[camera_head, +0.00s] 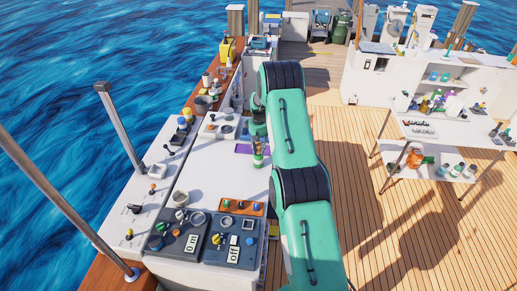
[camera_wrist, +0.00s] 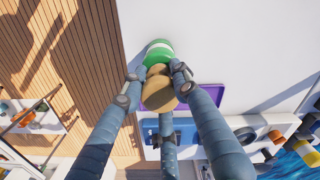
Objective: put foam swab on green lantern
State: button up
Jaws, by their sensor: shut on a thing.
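In the wrist view my gripper (camera_wrist: 158,82) has its fingers closed around a tan, round-ended piece (camera_wrist: 159,97), which looks like the foam swab. Just beyond it is a round green and white thing (camera_wrist: 158,49), probably the green lantern. The two overlap in this view, so I cannot tell whether they touch. In the head view my gripper (camera_head: 258,142) is over the white counter, close beside my green arm. The swab and lantern are too small and covered there to tell apart.
A purple mat (camera_head: 243,149) lies on the white counter (camera_head: 215,170); it also shows in the wrist view (camera_wrist: 208,96). Dark control panels (camera_head: 232,243) with knobs stand at the near end. Pots and small bottles crowd the far end. A laden shelf (camera_head: 438,128) stands right, across the wooden deck.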

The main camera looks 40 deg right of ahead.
aim_at(259, 144)
jog(key=shift+f, duration=0.15)
jog(key=o, duration=1.1)
notch_tip(259, 144, up, 11)
jog(key=shift+r+b, duration=0.15)
jog(key=shift+b, duration=1)
jog(key=shift+r, duration=0.5)
